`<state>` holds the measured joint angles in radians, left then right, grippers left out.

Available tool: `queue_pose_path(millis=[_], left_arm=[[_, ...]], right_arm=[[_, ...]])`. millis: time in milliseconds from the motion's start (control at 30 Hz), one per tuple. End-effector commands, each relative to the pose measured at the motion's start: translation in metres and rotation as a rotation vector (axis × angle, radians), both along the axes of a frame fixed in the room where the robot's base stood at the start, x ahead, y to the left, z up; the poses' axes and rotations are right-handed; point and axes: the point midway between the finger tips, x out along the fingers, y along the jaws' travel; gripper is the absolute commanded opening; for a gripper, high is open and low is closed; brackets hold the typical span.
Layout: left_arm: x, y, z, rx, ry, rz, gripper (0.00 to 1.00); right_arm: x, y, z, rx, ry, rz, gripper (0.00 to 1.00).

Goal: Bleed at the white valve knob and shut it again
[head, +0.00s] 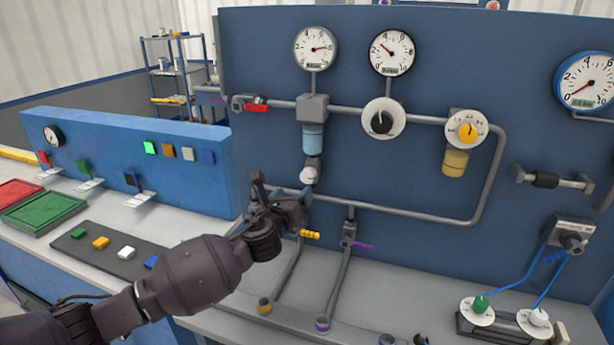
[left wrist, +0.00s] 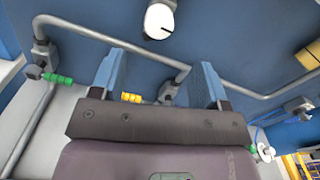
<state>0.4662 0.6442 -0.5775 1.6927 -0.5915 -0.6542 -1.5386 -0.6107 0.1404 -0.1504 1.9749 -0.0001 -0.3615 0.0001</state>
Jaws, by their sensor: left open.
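The white valve knob (head: 309,174) sits at the bottom of the light blue filter bowl (head: 313,138) on the blue panel. It also shows in the left wrist view (left wrist: 159,20) at the top edge, beyond the fingertips. My left gripper (head: 282,192) is just below and left of the knob in the head view. In the left wrist view its two blue fingers (left wrist: 160,75) stand wide apart with nothing gripped between them. The knob is apart from both fingers in that view. My right gripper is not in view.
A grey pipe (head: 400,210) runs across the panel below the knob. A yellow handle (head: 309,234) and a purple handle (head: 362,245) are on pipe branches close by. A red-handled valve (head: 255,106) is at upper left. Gauges and dials are higher up.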

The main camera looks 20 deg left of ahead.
Motion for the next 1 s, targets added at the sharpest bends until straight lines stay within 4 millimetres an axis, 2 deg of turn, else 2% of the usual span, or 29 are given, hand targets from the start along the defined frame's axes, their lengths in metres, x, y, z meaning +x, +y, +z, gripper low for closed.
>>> queue_pose_path(millis=[167, 700, 1000], left_arm=[[0.015, 0.0, 0.001, 0.001, -0.001, 0.001, 0.69], [0.086, -0.003, 0.0, -0.001, 0.0, 0.0, 0.69], [0.105, -0.004, 0.0, -0.003, 0.001, -0.001, 0.69]], right_arm=[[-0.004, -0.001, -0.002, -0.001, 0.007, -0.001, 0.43], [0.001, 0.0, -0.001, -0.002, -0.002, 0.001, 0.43], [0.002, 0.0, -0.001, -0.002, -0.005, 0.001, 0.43]])
